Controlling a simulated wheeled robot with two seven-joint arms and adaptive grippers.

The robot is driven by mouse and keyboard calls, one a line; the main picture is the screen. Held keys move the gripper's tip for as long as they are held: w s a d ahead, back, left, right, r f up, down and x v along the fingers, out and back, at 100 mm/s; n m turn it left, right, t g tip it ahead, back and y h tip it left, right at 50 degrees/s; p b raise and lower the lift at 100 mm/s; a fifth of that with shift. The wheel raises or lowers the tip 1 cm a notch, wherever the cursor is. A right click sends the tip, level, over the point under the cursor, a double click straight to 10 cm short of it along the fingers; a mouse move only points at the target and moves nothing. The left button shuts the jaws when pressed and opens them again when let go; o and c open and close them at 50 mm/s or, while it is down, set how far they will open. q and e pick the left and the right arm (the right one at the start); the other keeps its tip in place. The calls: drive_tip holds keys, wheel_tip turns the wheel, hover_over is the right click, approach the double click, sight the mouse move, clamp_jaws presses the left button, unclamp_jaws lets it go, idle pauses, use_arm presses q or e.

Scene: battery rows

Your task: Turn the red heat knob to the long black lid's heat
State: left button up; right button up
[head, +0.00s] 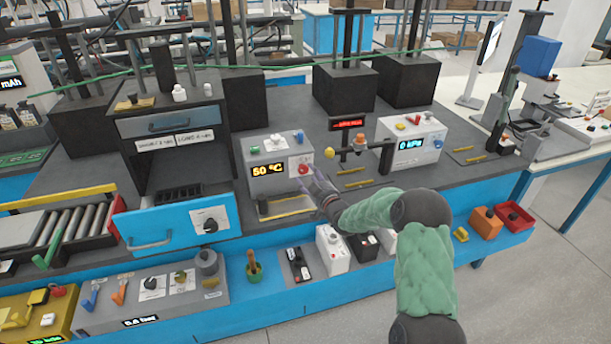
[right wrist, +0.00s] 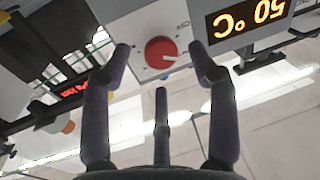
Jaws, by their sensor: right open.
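The red heat knob (head: 304,168) is on the front of a grey heater box (head: 292,153). The box's display (head: 268,169) reads 50 °C. In the right wrist view the knob (right wrist: 158,52) has a pale pointer mark, and the display (right wrist: 248,18) appears upside down. My right gripper (head: 313,180) is at the box's front. In its wrist view the open fingers (right wrist: 161,60) stand on either side of the knob, with a third finger below it; I see no clear contact. I cannot tell which object is the long black lid. My left gripper is not in view.
White and black battery cases (head: 332,250) stand on the lower blue shelf.

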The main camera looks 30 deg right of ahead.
sight(304, 171)
drive_tip(key=shift+w+d, duration=0.1)
drive_tip(key=shift+w, duration=1.4)
drive_tip(key=c, duration=1.2)
drive_tip(key=shift+o, duration=0.2)
drive_tip(key=shift+f+m+b, duration=0.2)
drive_tip(key=shift+m+b, duration=0.5)
drive_tip(key=shift+b, duration=0.2)
drive_tip(key=shift+m+b, duration=0.3)
drive_tip(key=shift+m, duration=0.3)
drive_tip(key=shift+r, duration=0.1)
drive_tip(key=o, duration=1.2)
drive_tip(key=shift+c, duration=0.2)
drive_tip(key=shift+s, duration=0.15)
